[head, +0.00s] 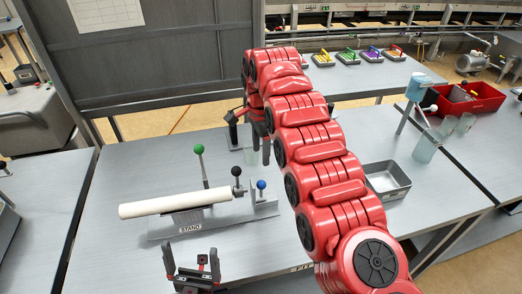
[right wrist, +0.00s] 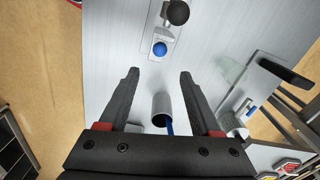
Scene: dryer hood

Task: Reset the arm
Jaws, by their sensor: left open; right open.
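My left gripper (head: 191,252) is at the bottom of the head view, open and empty, in front of the label on the stand (head: 158,228). My right arm (head: 322,165) is red and reaches from the lower right up across the middle of the head view, bent back at the top. My right gripper (head: 250,140) hangs at its far end, partly hidden by the arm. The right wrist view shows its jaws (right wrist: 160,72) open and apart. A small grey cup (right wrist: 162,108) with a blue stick shows between the fingers there; I cannot tell its depth.
A white roll (head: 175,203) lies on the stand beside levers with green (head: 199,149), black (head: 236,171) and blue (head: 261,184) knobs. A metal tray (head: 387,180), a glass beaker (head: 427,147) and a red bin (head: 470,98) are at right. A dark panel (head: 150,50) rises behind the table.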

